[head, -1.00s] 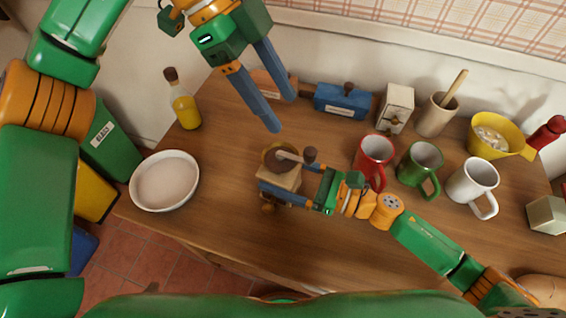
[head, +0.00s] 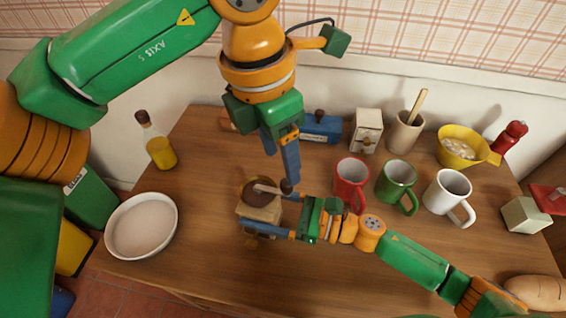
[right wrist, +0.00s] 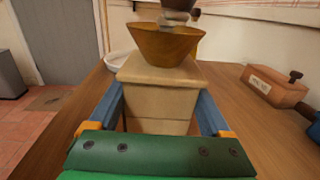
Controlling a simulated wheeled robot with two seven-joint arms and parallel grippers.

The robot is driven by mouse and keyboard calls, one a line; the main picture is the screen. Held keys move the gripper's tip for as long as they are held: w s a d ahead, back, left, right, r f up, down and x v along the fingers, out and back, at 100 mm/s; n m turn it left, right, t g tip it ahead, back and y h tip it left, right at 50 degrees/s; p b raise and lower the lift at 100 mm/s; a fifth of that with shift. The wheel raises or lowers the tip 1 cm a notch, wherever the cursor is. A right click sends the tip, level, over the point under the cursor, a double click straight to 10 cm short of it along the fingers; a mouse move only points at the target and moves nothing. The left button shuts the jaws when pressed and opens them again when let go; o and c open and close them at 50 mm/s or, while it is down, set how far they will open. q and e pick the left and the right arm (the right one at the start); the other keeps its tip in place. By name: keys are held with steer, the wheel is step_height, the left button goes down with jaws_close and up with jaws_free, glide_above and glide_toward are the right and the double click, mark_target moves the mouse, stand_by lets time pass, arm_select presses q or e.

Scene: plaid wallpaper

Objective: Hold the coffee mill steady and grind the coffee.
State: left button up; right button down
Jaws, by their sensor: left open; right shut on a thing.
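The coffee mill (head: 262,213) is a pale wooden box with a round brown hopper (head: 257,190) and a crank ending in a dark knob (head: 286,187). It stands upright on the table. My right gripper (head: 266,217) is shut on its body from the right; in the right wrist view the blue fingers lie on both sides of the box (right wrist: 160,103), under the brown hopper (right wrist: 165,42). My left gripper (head: 281,180) is open, pointing down, with its fingertips close to the crank knob. Whether they touch the knob I cannot tell.
Red (head: 351,181), green (head: 397,182) and white (head: 447,194) mugs stand right of the mill. A white bowl (head: 142,226) and an oil bottle (head: 160,150) stand left. Table in front is clear.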

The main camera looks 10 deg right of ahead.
mark_target(286, 183)
arm_select(q)
steer(key=f, duration=0.4)
steer(key=d+f, duration=0.1)
steer(key=f, duration=0.2)
steer(key=shift+w, duration=0.15)
steer(key=shift+c, duration=0.2)
jaws_close()
